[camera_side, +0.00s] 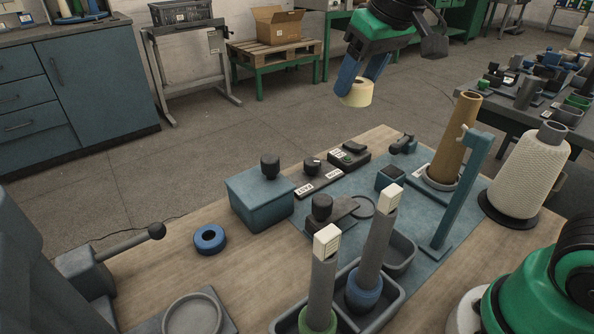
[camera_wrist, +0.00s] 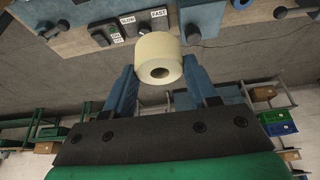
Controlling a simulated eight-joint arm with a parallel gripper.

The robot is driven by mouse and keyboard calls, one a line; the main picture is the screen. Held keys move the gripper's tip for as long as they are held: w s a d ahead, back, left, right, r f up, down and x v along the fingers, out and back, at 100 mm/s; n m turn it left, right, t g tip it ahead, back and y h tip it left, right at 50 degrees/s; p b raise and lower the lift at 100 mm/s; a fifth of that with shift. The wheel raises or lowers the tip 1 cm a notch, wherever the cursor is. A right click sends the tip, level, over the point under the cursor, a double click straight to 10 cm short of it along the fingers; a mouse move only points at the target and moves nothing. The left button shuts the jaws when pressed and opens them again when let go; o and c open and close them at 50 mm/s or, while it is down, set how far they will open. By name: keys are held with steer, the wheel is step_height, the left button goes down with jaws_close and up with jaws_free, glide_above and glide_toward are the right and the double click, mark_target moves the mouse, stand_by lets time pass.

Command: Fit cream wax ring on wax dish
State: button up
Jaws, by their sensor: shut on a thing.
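The cream wax ring (camera_side: 357,94) is a short pale cylinder with a hole through it. My gripper (camera_side: 360,84) is shut on it and holds it high above the floor, beyond the table's far edge. In the wrist view the ring (camera_wrist: 157,50) sits between the two blue fingers of my gripper (camera_wrist: 160,76), its hole facing the camera. Two shallow round grey dishes show in the side view: a small one (camera_side: 363,207) on the blue mat and a larger one (camera_side: 192,316) at the front left. I cannot tell which is the wax dish. Both look empty.
A blue ring (camera_side: 209,239) lies on the wood. A blue box (camera_side: 259,199) with a black knob stands mid-table. Two topped spindles (camera_side: 371,250) stand in a grey tray. A blue post (camera_side: 463,190), brown cone (camera_side: 455,135) and white yarn cone (camera_side: 527,172) rise on the right.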

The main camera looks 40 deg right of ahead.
steer(key=d+m+g+h, duration=0.1)
steer(key=d+m+h, duration=0.2)
steer(key=d+m, duration=0.45)
steer(key=shift+m, duration=0.25)
steer(key=shift+w+a+f, duration=0.1)
steer(key=shift+a+f, duration=0.1)
steer(key=shift+f, duration=3.5)
steer(key=shift+w+a+f, duration=0.1)
steer(key=shift+a+f, duration=0.15)
steer(key=shift+f, duration=3.4)
steer(key=shift+a+f, duration=0.2)
steer(key=shift+f, duration=3.5)
steer(key=shift+f, duration=0.25)
steer(key=shift+f, duration=0.3)
steer(key=o, duration=1.3)
steer(key=shift+c, duration=0.9)
